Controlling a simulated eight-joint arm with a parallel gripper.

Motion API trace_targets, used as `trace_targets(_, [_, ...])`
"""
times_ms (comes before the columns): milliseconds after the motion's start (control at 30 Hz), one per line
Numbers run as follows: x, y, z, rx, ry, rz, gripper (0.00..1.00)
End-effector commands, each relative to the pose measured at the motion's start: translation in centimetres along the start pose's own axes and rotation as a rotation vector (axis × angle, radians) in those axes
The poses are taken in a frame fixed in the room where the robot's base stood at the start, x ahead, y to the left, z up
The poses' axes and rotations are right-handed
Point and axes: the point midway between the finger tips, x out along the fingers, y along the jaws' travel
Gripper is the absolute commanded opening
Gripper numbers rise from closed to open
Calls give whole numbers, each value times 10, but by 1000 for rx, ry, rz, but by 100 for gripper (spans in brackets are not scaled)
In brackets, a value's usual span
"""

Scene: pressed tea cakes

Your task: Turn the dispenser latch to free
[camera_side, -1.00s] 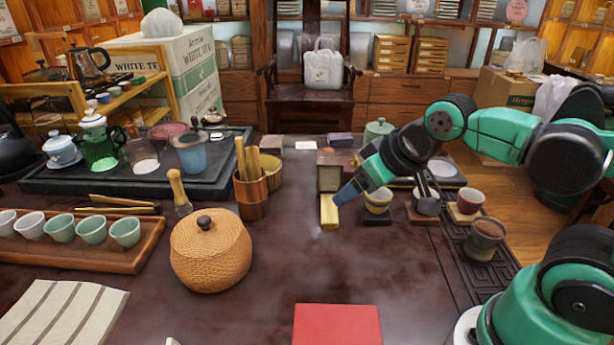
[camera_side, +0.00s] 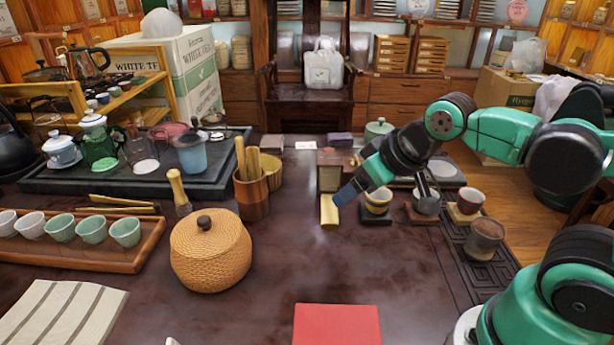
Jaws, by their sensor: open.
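What looks like the dispenser (camera_side: 330,178) is a small box with a brown frame at the middle of the table's far half. A yellow block or chute (camera_side: 329,211) stands out at its front. The latch is not clearly visible; it is too small to tell or hidden by my arm. My gripper (camera_side: 343,195) comes in from the right, pointing down and left. Its blue fingertips are just right of the yellow piece, in front of the box. I cannot tell whether they touch it. The gripper is open, and I see nothing held in it.
Several small cups on dark coasters, among them a yellow-white cup (camera_side: 378,200), stand close right of my gripper. A wooden holder with tools (camera_side: 252,199) and a lidded wicker basket (camera_side: 211,256) are to the left. A red mat (camera_side: 337,326) lies in front. Centre table is clear.

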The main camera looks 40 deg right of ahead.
Motion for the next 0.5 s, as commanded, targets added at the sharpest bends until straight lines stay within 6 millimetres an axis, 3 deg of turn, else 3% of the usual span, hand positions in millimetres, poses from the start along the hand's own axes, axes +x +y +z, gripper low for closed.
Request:
trace_targets(167, [-2,7,-16,-42,-32,14,71])
trace_targets(333, [-1,30,-59,-169,-133,36,71])
trace_targets(500, [15,64,-99,-315,-255,29,71])
